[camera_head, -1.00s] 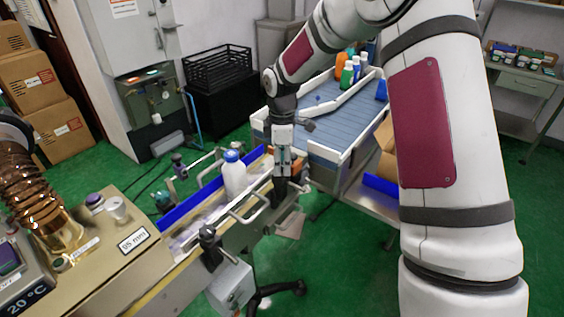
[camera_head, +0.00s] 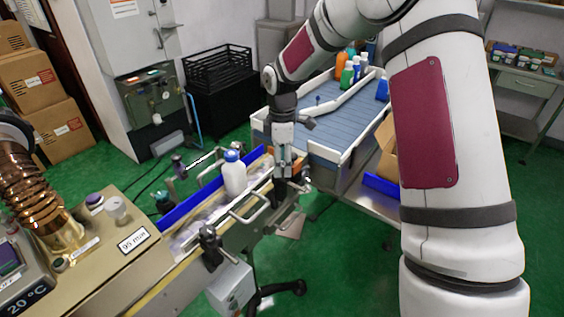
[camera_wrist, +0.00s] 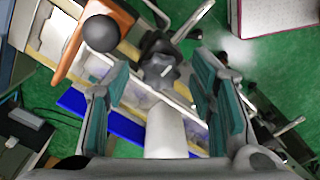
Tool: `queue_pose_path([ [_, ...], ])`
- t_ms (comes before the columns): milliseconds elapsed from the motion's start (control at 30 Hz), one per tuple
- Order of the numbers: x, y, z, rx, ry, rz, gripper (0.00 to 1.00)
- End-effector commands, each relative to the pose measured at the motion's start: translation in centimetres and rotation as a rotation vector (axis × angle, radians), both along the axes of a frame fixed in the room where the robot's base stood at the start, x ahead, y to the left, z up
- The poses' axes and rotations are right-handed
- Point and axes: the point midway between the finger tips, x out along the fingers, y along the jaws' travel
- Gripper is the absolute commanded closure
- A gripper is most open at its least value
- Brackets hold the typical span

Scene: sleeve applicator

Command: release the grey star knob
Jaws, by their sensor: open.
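The grey star knob (camera_wrist: 160,68) shows in the wrist view as a dark lobed knob on a post, beyond the fingertips and between their lines. My gripper (camera_wrist: 158,85) is open, with a teal-padded finger on either side and a clear gap between them. I cannot tell how far apart the fingertips and the knob are in depth. In the head view my gripper (camera_head: 287,190) points down at the right end of the narrow conveyor, and it hides the knob there.
A white bottle with a blue cap (camera_head: 234,174) stands on the conveyor left of my gripper. A round dark ball knob (camera_wrist: 100,33) on an orange arm lies close to the star knob. Metal guide rails (camera_head: 250,205) run alongside. A wider blue-grey conveyor (camera_head: 320,130) stands behind.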

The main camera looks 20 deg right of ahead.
Motion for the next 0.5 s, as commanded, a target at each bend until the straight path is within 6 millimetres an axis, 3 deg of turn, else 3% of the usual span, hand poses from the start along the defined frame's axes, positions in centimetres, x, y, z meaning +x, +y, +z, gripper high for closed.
queue_pose_path([
  [500,0.1,0.0,9.4,0.000,-0.004,0.000,0.50],
])
